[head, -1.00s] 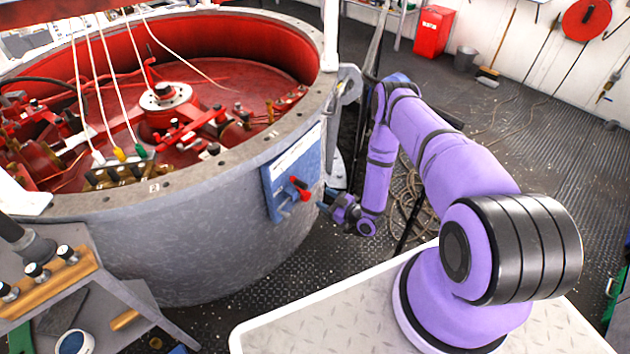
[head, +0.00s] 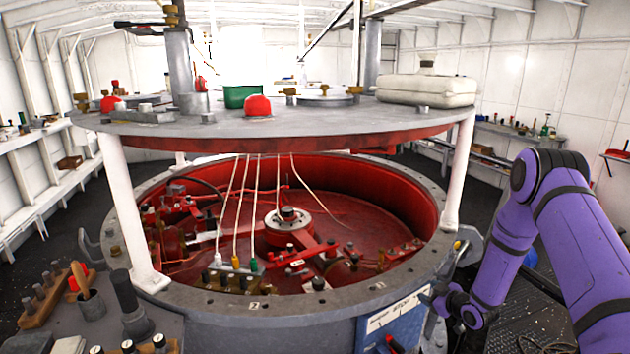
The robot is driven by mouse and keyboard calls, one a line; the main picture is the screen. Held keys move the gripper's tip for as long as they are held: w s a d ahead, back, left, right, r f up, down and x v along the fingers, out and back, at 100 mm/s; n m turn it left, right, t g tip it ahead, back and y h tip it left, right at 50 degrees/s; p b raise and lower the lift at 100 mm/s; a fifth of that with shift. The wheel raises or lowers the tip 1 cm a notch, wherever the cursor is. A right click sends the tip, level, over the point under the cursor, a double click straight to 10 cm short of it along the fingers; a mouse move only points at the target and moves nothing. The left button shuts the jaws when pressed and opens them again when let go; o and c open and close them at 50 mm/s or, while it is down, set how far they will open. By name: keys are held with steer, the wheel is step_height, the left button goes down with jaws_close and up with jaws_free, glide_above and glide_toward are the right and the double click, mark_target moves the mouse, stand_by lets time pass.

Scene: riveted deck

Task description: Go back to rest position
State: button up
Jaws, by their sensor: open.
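My purple arm comes in from the right in the head view, and its wrist hangs down by the outer wall of the big grey drum (head: 240,318). My gripper (head: 437,301) is open, small in the picture, close to the right edge of the blue panel (head: 408,318) on that wall. Nothing shows between its fingers. The red lever (head: 393,345) on the panel is cut by the bottom edge of the picture, left of my gripper and apart from it.
White posts (head: 460,175) carry a round grey top plate (head: 330,120) above the drum's red interior. A cream tank (head: 427,90) and a green box (head: 240,96) stand on it. A tool bench (head: 165,325) is at front left. Dark floor (head: 535,315) shows right of the drum.

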steer(key=s+r+m+g+h, duration=0.1)
steer(key=s+r+m+h, duration=0.15)
steer(key=r, duration=1.15)
steer(key=s+r+m+g+h, duration=0.1)
steer(key=r+h, duration=0.2)
steer(key=r, duration=1.2)
steer(key=s+a+r+m+g+h, duration=0.1)
steer(key=s+r+m+g+h, duration=0.15)
steer(key=s+r, duration=1.2)
steer(key=s+a+r+m+g+y, duration=0.1)
steer(key=s+a+r, duration=0.1)
steer(key=s, duration=1.1)
steer(key=s+a+r+m+g+y, duration=0.1)
steer(key=s+a+r+m, duration=0.1)
steer(key=s, duration=1.2)
steer(key=shift+s+a+g, duration=0.25)
steer(key=shift+a+g, duration=0.1)
steer(key=shift+a, duration=0.15)
